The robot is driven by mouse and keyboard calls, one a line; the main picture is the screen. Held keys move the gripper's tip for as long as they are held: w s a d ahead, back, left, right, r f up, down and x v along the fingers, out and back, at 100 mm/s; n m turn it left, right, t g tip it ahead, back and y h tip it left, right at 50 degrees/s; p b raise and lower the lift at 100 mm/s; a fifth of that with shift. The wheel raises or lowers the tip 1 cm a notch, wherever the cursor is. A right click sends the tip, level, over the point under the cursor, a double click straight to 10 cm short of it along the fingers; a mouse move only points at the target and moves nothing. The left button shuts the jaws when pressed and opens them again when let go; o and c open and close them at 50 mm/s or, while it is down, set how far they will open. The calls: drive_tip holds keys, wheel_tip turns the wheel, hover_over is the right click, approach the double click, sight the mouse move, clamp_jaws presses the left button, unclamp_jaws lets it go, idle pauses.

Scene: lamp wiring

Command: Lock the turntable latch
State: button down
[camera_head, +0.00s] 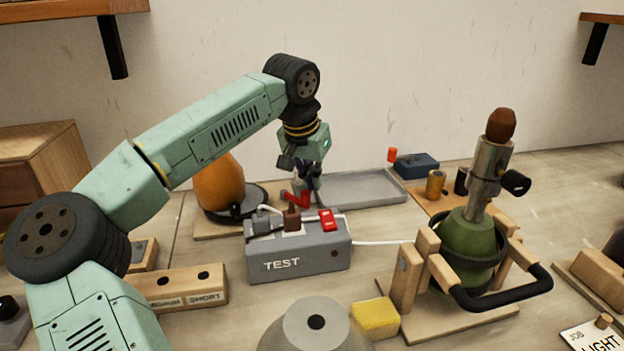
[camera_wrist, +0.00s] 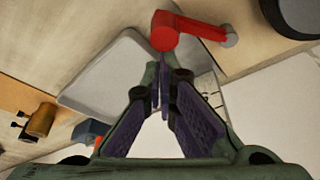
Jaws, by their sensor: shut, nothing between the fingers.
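The red latch lever (camera_head: 296,198) stands beside the turntable, behind the grey test box. In the wrist view the red lever (camera_wrist: 190,27) lies just beyond my fingertips, its arm reaching right to a small grey end piece. The turntable is a dark disc (camera_head: 262,190) on a wooden board, carrying an orange rounded body (camera_head: 219,187). A dark round edge, probably the turntable (camera_wrist: 292,14), shows at the top right of the wrist view. My gripper (camera_head: 306,184) points down, shut and empty, close to the lever. In the wrist view my fingertips (camera_wrist: 163,62) overlap the lever's near edge; contact cannot be told.
The grey test box (camera_head: 297,262), with a red switch and plugs on top, stands in front of the lever. A grey tray (camera_head: 375,190) lies behind to the right. A green lamp body (camera_head: 466,240) sits in a wooden stand at right. A yellow sponge (camera_head: 376,318) lies in front.

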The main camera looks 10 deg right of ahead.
sight(302, 194)
drive_tip(key=shift+s+a, duration=0.2)
drive_tip(key=shift+s, duration=0.15)
idle(0.5)
drive_tip(key=shift+s+a+p, duration=0.5)
drive_tip(key=shift+s+a, duration=0.6)
drive_tip(key=shift+a, duration=0.4)
drive_tip(key=v, duration=1.2)
drive_tip(key=shift+s+d, duration=0.1)
drive_tip(key=shift+d, duration=0.05)
